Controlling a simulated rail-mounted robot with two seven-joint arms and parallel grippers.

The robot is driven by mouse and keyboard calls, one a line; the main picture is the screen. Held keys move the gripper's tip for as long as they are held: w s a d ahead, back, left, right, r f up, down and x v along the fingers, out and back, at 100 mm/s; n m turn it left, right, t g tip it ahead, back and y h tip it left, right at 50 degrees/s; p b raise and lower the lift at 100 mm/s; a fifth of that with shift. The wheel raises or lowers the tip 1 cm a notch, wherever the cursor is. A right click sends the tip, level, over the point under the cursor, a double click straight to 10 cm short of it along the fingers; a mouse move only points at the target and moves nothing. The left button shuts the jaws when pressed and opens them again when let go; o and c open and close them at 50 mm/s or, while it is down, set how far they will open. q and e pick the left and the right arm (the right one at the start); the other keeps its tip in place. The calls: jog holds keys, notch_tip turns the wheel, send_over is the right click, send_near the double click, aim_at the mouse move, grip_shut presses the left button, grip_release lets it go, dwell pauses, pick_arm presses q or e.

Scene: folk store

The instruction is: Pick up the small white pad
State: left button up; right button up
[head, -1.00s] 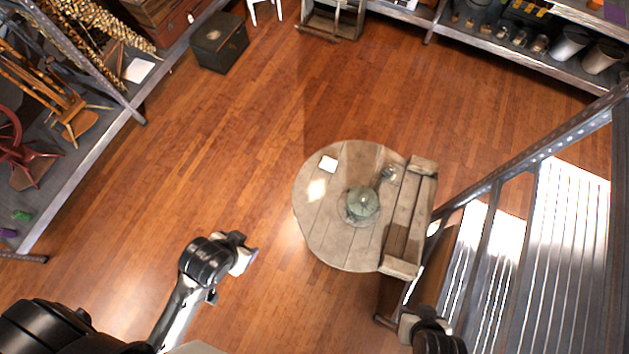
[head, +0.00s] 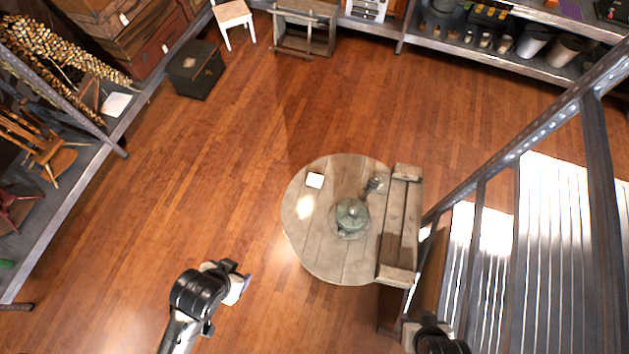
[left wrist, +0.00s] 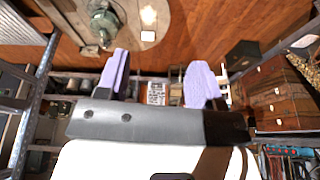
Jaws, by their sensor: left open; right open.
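The small white pad (head: 314,180) lies flat on the round wooden table (head: 322,250), near its far left edge. It also shows in the left wrist view (left wrist: 148,36), beyond the fingers. My left gripper (head: 245,285) is apart from the table, to its lower left in the head view. In the left wrist view its two purple fingers (left wrist: 157,78) are spread with nothing between them. My right gripper (head: 409,332) shows partly at the bottom edge, below the table's right side. It is open, and its fingertips are hard to make out.
A metal rack (head: 510,165) stands to the right. The floor left of the table is clear, up to the left shelf (head: 70,210).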

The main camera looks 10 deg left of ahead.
pick_arm(q)
jog(key=o, duration=0.6)
jog(key=shift+o, duration=0.5)
jog(key=shift+a, duration=0.1)
